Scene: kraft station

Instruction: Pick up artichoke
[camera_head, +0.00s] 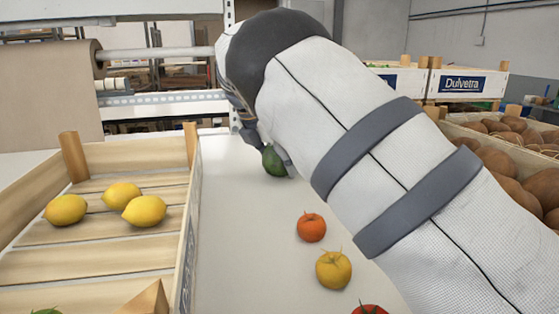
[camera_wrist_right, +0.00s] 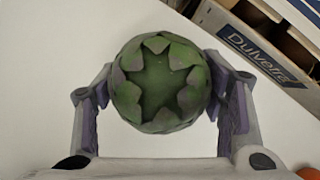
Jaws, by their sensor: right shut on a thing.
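The artichoke (camera_wrist_right: 160,83) is round and green with layered leaves. In the right wrist view it sits between the two fingers of my right gripper (camera_wrist_right: 161,100), which is shut on it from both sides. In the head view the artichoke (camera_head: 273,161) shows at the far part of the white table, beside the fingers of my right gripper (camera_head: 264,150). My right arm hides much of that gripper. I cannot tell whether the artichoke touches the table. My left gripper is not in view.
A wooden crate (camera_head: 90,257) with lemons (camera_head: 122,193) stands at the left. An orange-red tomato (camera_head: 311,227), a yellow tomato (camera_head: 333,269) and a red tomato (camera_head: 369,309) lie on the white table (camera_head: 240,240). A crate of potatoes (camera_head: 497,163) stands at the right. A paper roll (camera_head: 50,96) hangs at the back left.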

